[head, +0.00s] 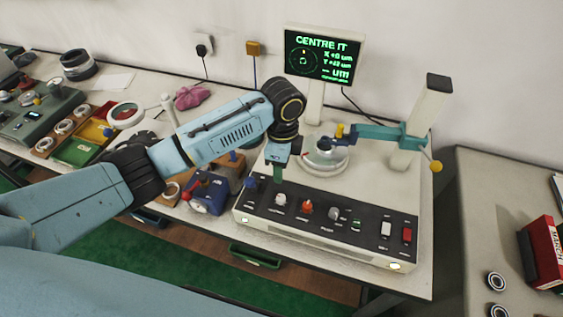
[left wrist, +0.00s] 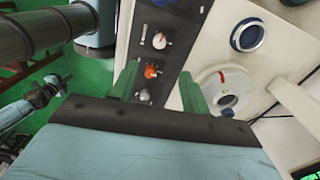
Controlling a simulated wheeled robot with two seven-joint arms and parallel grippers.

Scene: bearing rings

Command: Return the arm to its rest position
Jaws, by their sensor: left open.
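My left arm (head: 222,138) reaches in from the left across the bench. My left gripper (head: 279,172) points down over the left part of the control panel (head: 325,222). In the left wrist view the two green fingers of my left gripper (left wrist: 160,88) stand wide apart with nothing held between them. Below them lie the panel's red knob (left wrist: 151,72) and grey knobs.
A measuring stand with a teal arm (head: 375,133) and a round stage (head: 325,160) stands behind the panel. A screen (head: 323,54) reads "CENTRE IT". A blue box (head: 207,190) sits left of the panel. Coloured trays (head: 75,151) are farther left. A grey table (head: 480,220) is at right.

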